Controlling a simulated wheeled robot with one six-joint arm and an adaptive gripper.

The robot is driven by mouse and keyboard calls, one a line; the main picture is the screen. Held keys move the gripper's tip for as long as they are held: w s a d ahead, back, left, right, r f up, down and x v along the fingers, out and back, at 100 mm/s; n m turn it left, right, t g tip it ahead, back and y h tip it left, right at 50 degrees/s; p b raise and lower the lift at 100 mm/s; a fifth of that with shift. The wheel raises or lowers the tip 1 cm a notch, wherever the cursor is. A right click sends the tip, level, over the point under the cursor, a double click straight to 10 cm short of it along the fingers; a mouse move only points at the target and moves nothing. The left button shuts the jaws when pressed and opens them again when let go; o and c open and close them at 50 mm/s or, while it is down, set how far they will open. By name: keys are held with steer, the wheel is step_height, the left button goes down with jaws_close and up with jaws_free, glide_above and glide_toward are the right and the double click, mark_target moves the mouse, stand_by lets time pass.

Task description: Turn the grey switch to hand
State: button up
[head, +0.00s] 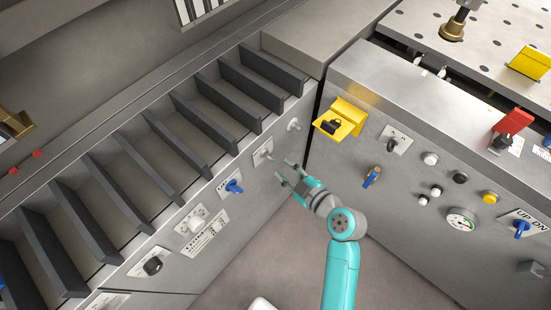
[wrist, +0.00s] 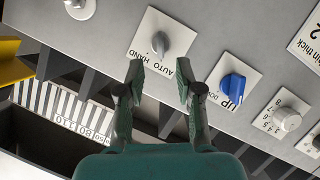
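The grey switch (wrist: 161,41) is a round grey knob on a white plate lettered AUTO and HAND, set in the grey front panel. In the head view the switch (head: 264,153) sits below the row of dark slats, right of a blue switch. I cannot tell for sure which word its pointer faces. My gripper (wrist: 160,70) is open and empty, its two fingers pointing toward the panel on either side of the plate's lettered edge. In the head view my gripper (head: 285,171) is just below and right of the switch, apart from the knob as far as I can tell.
The blue UP switch (wrist: 233,79) is close to my gripper on one side; a white dial (wrist: 286,118) lies beyond it. Another grey knob (head: 293,124) is up and right. A yellow bracket (head: 351,112) juts from the right-hand cabinet.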

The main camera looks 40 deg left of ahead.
mark_target(273, 160)
steer(key=x, duration=0.7)
steer(key=shift+a, duration=0.1)
jaws_close()
